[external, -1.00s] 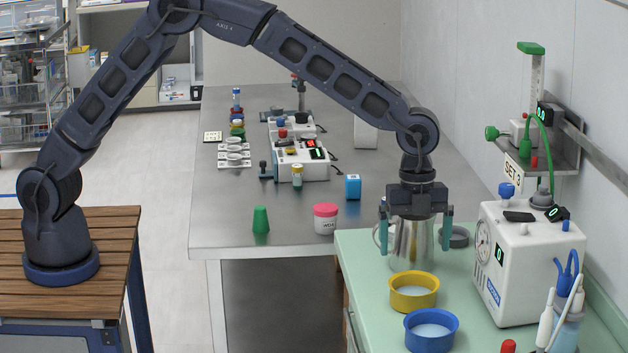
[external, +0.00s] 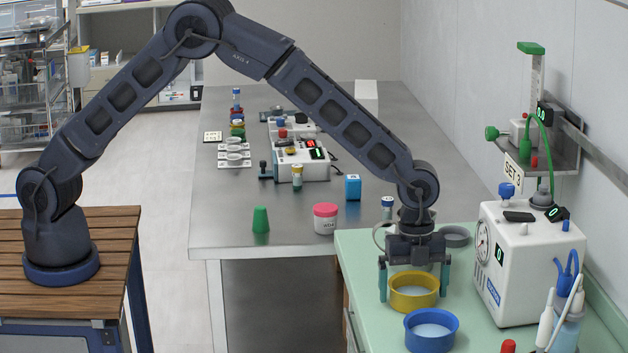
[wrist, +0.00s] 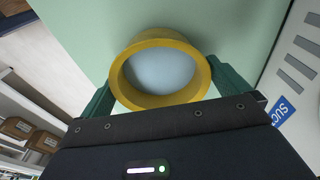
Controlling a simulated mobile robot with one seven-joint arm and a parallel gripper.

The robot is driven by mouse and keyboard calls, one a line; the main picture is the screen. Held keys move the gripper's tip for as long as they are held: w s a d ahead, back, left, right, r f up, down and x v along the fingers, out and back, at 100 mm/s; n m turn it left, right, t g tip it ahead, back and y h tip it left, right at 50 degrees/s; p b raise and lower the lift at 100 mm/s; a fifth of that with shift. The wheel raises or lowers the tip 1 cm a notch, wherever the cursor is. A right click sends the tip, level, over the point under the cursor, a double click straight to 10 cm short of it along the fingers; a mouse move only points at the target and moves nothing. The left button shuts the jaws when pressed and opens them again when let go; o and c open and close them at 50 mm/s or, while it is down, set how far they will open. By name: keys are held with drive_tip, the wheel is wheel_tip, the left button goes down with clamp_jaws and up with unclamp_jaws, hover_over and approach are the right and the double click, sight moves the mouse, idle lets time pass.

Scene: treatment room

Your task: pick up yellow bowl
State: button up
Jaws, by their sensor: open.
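The yellow bowl (external: 414,304) sits upright on the green counter, with a pale inside. In the wrist view the yellow bowl (wrist: 117,86) lies between the two green fingers. My gripper (external: 414,292) is open and points down, with one finger on each side of the bowl near rim height. In the wrist view my gripper (wrist: 161,92) shows its fingers at the bowl's left and right sides; whether they touch it I cannot tell. The gripper body hides part of the bowl's near edge in the wrist view.
A blue bowl (external: 431,341) stands just in front of the yellow one. A metal jug (external: 405,222) is behind, mostly hidden by my gripper. A white suction unit (external: 525,265) stands to the right. A grey ring-shaped dish (external: 456,237) lies behind, on the green counter (external: 355,262).

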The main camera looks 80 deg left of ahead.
drive_tip(key=shift+f, duration=0.2)
drive_tip(key=c, duration=0.7)
